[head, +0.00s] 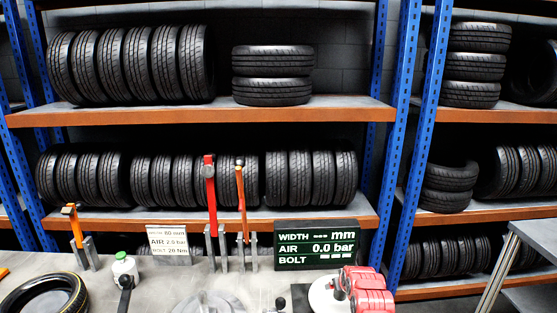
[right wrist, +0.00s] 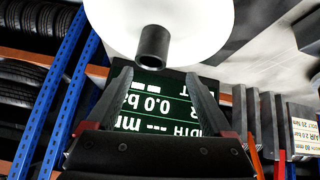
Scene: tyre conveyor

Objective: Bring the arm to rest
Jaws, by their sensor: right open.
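My right gripper (right wrist: 158,75) shows in the right wrist view with its two dark fingers apart and nothing between them. A black cylinder (right wrist: 153,48) on a white round disc (right wrist: 190,15) is just beyond the fingertips. In the head view the white disc (head: 322,297) is at the bottom, beside a red ribbed body (head: 369,290). I cannot tell whether that red body is part of my right arm. My left gripper is not in view.
A black display (head: 316,245) reads 0.0 bar at the back of the grey bench (head: 180,275). Upright tools, a white sign (head: 170,241), a green-capped bottle (head: 124,268) and a tyre (head: 45,296) are on the bench. Shelves (head: 200,112) of tyres with blue posts stand behind.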

